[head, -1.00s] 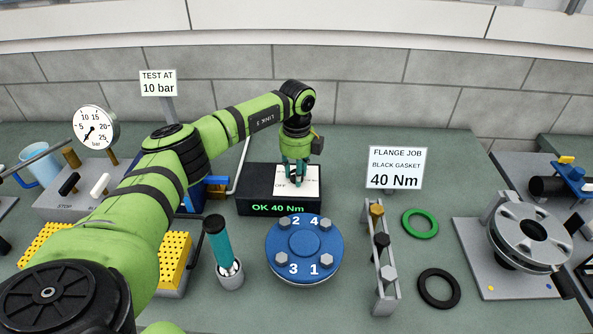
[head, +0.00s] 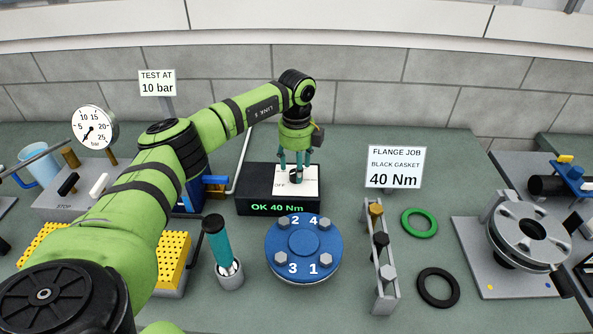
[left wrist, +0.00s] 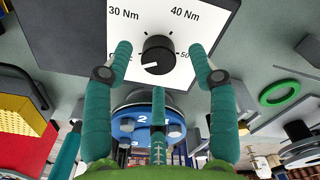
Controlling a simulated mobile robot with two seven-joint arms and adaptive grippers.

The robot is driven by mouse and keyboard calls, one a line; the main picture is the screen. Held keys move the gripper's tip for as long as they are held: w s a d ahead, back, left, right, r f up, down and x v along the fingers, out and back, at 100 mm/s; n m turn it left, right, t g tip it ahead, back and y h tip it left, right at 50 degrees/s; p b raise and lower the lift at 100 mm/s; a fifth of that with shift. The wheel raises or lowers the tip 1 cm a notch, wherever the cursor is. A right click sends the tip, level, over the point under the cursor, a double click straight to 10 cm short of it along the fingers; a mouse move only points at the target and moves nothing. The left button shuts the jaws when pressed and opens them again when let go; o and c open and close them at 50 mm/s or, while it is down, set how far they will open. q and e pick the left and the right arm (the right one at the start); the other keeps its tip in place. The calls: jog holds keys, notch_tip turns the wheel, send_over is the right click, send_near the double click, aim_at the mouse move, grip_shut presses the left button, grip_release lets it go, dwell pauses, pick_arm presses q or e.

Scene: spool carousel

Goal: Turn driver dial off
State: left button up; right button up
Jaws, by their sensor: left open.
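The driver dial is a black knob (head: 296,175) on the white panel (head: 283,189) of a black box. In the left wrist view the dial (left wrist: 158,53) has a white mark pointing left and slightly down, toward the partly hidden OFF label. The labels 30 Nm, 40 Nm and 50 stand around it. The box display (head: 279,209) reads OK 40 Nm. My left gripper (head: 296,159) is open above the dial. In the left wrist view its teal fingers (left wrist: 160,72) are spread around the dial's sides, apart from it. My right gripper is not in view.
A blue flange (head: 304,243) with numbered bolts stands in front of the box. A teal-handled tool (head: 217,238) stands in a holder to its left. A bolt rack (head: 384,262), green gasket (head: 420,222) and black gasket (head: 438,288) are to the right. A sign (head: 394,168) reads 40 Nm.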

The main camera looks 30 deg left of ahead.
pick_arm(q)
notch_tip(320, 180, up, 10)
dwell(0.3)
jog(key=shift+f, duration=0.1)
dwell(0.3)
